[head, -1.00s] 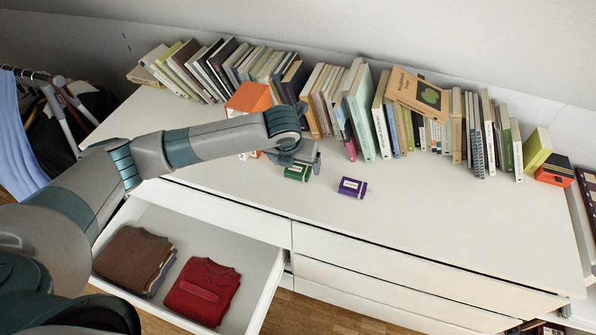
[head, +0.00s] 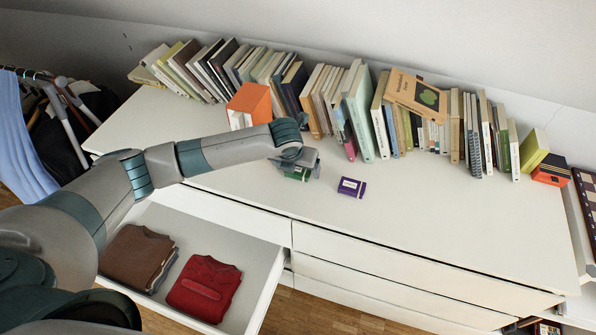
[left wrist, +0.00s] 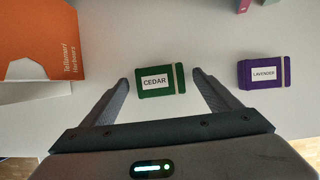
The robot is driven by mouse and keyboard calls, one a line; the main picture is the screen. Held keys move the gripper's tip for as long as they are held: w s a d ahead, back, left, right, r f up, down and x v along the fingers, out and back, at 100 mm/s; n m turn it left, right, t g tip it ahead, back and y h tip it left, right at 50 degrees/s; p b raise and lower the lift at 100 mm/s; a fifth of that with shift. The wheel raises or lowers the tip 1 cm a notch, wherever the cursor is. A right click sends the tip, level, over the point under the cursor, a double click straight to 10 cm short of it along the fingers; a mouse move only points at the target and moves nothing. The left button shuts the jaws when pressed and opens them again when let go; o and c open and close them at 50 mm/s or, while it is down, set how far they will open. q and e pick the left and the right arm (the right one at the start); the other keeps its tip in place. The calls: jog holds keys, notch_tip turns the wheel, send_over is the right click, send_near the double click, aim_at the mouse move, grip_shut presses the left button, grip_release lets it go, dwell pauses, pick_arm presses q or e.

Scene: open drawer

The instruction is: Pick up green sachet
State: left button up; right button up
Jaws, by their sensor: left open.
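The green sachet (left wrist: 177,90), labelled "CEDAR", lies on the white dresser top. In the head view it shows partly under my left gripper, as a green patch (head: 297,174). My left gripper (left wrist: 159,83) is open, with one finger on each side of the sachet in the left wrist view. No contact between fingers and sachet shows. In the head view the left gripper (head: 302,170) hangs over the sachet and hides part of it. My right gripper is not in view.
A purple sachet (head: 352,187) labelled "LAVENDER" lies to the right. An orange box (head: 249,104) stands behind my left arm. A row of books lines the wall. The open drawer (head: 262,262) holds folded clothes. The dresser's right front is clear.

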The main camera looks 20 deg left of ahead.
aim_at(299, 173)
pick_arm(q)
jog(key=c, duration=1.1)
jog(key=shift+r, duration=0.1)
